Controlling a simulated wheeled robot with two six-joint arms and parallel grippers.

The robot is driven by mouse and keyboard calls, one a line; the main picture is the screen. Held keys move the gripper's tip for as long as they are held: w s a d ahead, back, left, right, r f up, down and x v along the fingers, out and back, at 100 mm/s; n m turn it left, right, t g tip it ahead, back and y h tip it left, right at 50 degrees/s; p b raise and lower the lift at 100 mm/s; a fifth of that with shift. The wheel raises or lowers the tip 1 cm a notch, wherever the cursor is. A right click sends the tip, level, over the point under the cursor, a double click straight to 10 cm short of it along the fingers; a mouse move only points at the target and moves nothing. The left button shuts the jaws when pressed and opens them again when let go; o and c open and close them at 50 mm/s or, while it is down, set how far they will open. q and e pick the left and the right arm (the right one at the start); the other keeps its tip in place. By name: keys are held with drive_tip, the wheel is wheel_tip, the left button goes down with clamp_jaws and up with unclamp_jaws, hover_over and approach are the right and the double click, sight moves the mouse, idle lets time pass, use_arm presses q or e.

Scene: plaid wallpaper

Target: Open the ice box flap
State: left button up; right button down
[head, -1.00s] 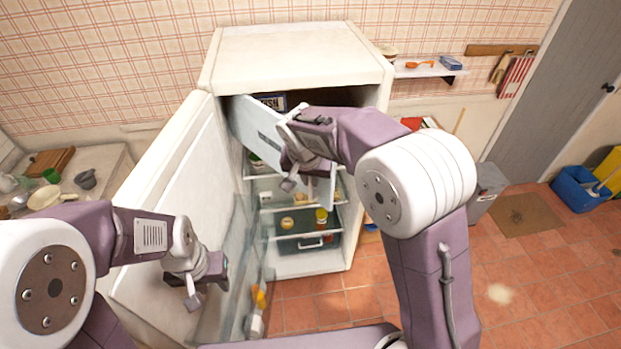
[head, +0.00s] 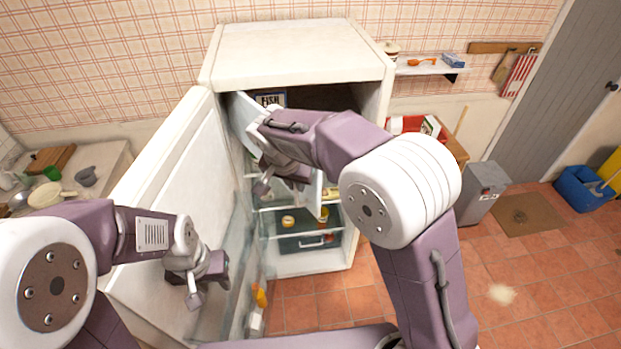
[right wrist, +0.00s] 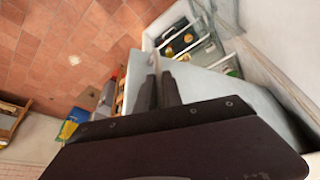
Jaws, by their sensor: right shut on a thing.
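The fridge (head: 300,48) stands with its main door (head: 165,200) swung out to the left. The pale ice box flap (head: 242,116) is swung partly out of the upper compartment, whose dark inside shows behind it. My right gripper (head: 284,180) is at the flap, its arm covering much of it. In the right wrist view my right gripper's fingers (right wrist: 158,92) are close together, shut at the edge of the flap (right wrist: 245,95); the exact contact is hard to see. My left gripper (head: 205,283) hangs in front of the main door, apart from the flap; its finger gap is unclear.
A box marked FISH (head: 269,99) is in the ice box. Below are shelves with food and a dark drawer (head: 300,243). The open main door bounds the room on the left.

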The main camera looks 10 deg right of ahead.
drive_tip(key=s+a+m+h+p, duration=0.1)
drive_tip(key=s+a+p, duration=0.3)
drive_tip(key=a, duration=1.1)
drive_tip(key=shift+s+a+m+p, duration=0.15)
drive_tip(key=shift+s+m+p, duration=0.25)
drive_tip(key=shift+m, duration=0.4)
drive_tip(key=shift+w+r, duration=0.1)
drive_tip(key=c, duration=1.8)
unclamp_jaws()
drive_tip(key=shift+o, duration=0.2)
drive_tip(key=b+v, duration=0.1)
drive_tip(key=v, duration=0.8)
drive_tip(key=shift+w, duration=0.1)
